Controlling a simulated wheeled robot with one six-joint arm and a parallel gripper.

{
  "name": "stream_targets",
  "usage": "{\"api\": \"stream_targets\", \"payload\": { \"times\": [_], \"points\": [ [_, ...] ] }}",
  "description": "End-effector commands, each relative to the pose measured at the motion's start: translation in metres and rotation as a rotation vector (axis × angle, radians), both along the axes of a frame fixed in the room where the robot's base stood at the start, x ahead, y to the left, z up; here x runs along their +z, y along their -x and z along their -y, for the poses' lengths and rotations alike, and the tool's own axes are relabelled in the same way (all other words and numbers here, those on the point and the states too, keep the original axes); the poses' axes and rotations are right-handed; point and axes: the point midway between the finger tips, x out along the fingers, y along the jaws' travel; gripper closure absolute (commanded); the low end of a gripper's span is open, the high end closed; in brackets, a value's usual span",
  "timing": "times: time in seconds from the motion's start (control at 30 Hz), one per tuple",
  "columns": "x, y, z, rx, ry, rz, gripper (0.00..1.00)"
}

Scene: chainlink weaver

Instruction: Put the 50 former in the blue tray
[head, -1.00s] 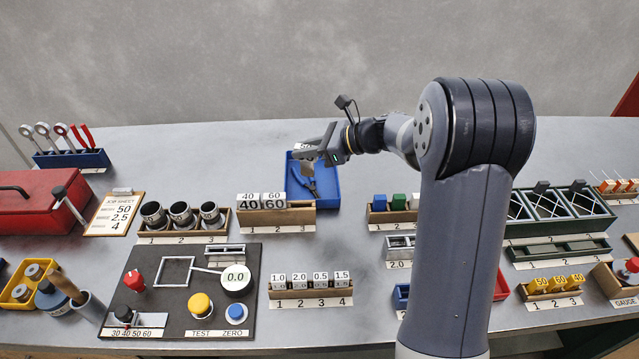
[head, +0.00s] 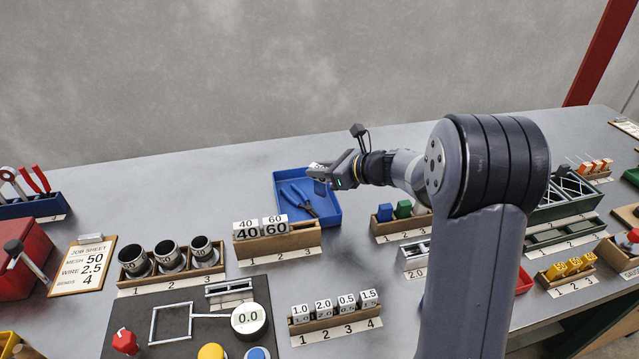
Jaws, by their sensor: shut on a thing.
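The blue tray (head: 331,213) lies flat on the bench behind the former rack. My gripper (head: 322,172) is over the tray's back right part, shut on a pale block (head: 317,167), which I take to be the 50 former. The block is mostly hidden by the fingers, and its number cannot be read now. I cannot tell whether it touches the tray. The wooden former rack (head: 290,242) holds the 40 former (head: 246,231) and the 60 former (head: 274,226); its third place looks empty.
A rack of dark cylinders (head: 171,259) stands left of the former rack. A rack of white number blocks (head: 336,312) is in front. Blue and green blocks (head: 394,211) stand right of the tray. Bare bench lies behind and left of the tray.

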Motion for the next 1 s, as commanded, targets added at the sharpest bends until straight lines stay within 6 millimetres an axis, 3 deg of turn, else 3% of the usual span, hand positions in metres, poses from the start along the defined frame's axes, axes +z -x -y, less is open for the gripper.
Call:
{"api": "stream_targets", "payload": {
  "times": [0.2,0.63,0.67,0.9,1.0],
  "points": [
    [-0.032,0.000,0.000,0.000,-0.002,-0.005,1.00],
    [-0.039,0.000,0.000,0.001,-0.001,-0.001,1.00],
    [-0.040,0.000,0.000,0.001,0.000,-0.002,0.79],
    [-0.038,0.000,0.000,0.001,0.000,-0.002,0.60],
    [-0.038,0.000,0.000,0.001,0.000,-0.002,0.58]
  ]
}}
